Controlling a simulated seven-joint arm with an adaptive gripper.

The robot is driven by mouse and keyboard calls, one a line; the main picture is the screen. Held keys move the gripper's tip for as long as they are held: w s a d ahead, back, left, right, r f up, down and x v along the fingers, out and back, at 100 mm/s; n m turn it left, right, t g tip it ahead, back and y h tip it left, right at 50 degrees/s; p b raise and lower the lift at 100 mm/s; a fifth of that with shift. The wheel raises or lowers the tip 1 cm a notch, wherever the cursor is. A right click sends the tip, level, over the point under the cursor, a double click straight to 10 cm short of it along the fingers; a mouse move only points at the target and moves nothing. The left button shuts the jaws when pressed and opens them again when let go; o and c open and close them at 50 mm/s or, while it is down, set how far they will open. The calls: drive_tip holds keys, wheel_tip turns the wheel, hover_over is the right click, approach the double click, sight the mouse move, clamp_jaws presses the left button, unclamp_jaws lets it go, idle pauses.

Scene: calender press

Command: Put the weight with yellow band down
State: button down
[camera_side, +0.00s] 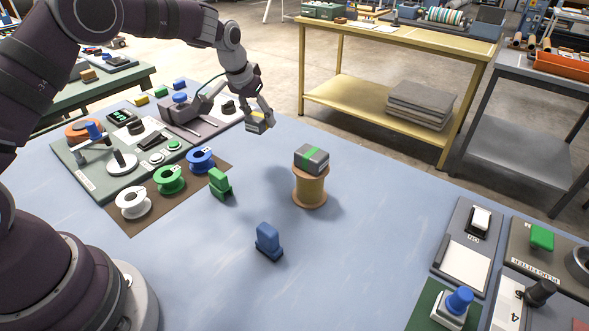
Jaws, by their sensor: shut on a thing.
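My gripper (262,112) is at the end of the arm at upper centre of the side view. It is shut on the weight with yellow band (257,125), a small grey block with a yellow stripe. The gripper partly hides the weight's top. The weight appears to be held above the far part of the blue table (330,262), beside the grey device at the back left; its exact height is hard to tell.
A grey weight with green band (312,158) sits on a wooden spool (309,188). A green block (219,184) and a blue block (268,241) stand on the table. White (132,203), green (169,179) and blue spools (201,159) lie on a brown mat. Control panels stand at left and right.

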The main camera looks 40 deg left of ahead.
wheel_tip(320, 180, up, 6)
drive_tip(key=shift+r, duration=0.1)
drive_tip(key=s+d+m+h, duration=0.1)
drive_tip(key=d+m, duration=0.2)
drive_tip(key=d, duration=0.8)
drive_tip(key=m+g+h, duration=0.1)
drive_tip(key=m+h, duration=0.2)
drive_tip(key=m, duration=0.5)
hover_over(359, 291)
drive_tip(key=a, duration=0.1)
drive_tip(key=f, duration=1.5)
drive_tip(key=shift+s+f, duration=0.1)
drive_tip(key=shift+s, duration=0.3)
drive_tip(key=shift+f, duration=0.1)
drive_tip(key=c, duration=0.6)
unclamp_jaws()
